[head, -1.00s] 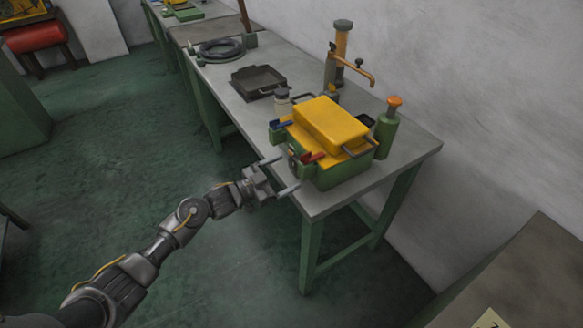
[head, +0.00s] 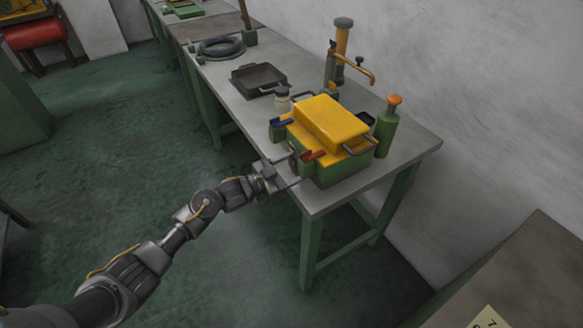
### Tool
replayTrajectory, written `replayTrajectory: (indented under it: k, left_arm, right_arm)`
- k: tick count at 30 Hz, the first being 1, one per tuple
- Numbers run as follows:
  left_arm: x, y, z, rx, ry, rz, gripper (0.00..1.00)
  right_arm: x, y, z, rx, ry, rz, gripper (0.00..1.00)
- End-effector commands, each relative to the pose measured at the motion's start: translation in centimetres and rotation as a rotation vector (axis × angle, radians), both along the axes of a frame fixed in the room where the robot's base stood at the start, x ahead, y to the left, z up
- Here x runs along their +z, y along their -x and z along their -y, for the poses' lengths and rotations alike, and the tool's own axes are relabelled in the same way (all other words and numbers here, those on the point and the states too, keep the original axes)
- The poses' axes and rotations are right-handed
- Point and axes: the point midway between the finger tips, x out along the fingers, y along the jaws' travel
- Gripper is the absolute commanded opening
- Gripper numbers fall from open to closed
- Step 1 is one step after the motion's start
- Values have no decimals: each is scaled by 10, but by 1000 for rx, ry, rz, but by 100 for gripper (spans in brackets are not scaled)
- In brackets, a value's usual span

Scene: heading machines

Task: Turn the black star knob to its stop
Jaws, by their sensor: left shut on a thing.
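A machine box with a green body (head: 345,169) and a yellow top (head: 332,122) stands near the front edge of the grey bench. The black star knob (head: 293,164) is on its left-facing side, small and dark, partly covered by the gripper. My left gripper (head: 297,169) reaches it from the left, with one finger above and one below. It is shut on the knob. The knob's arms and turn angle are too small to read. My right gripper is not in view.
A red clip (head: 313,155) and a blue clip (head: 281,122) stick out close to the gripper. A green bottle (head: 387,130) stands right of the box. A dark tray (head: 258,78) and an orange-handled pump (head: 343,52) stand farther back. Floor left of the bench is clear.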

Motion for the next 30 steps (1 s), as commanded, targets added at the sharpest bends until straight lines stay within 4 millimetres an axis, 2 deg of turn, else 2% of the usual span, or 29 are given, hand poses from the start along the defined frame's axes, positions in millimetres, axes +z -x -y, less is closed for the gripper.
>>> replayTrajectory:
  k: [8,30]
  left_arm:
    - [-2,0,-1,0,-39,56,42]
    - [-3,0,-1,1,-310,453,42]
  right_arm:
    - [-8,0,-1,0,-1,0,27]
    - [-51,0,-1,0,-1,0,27]
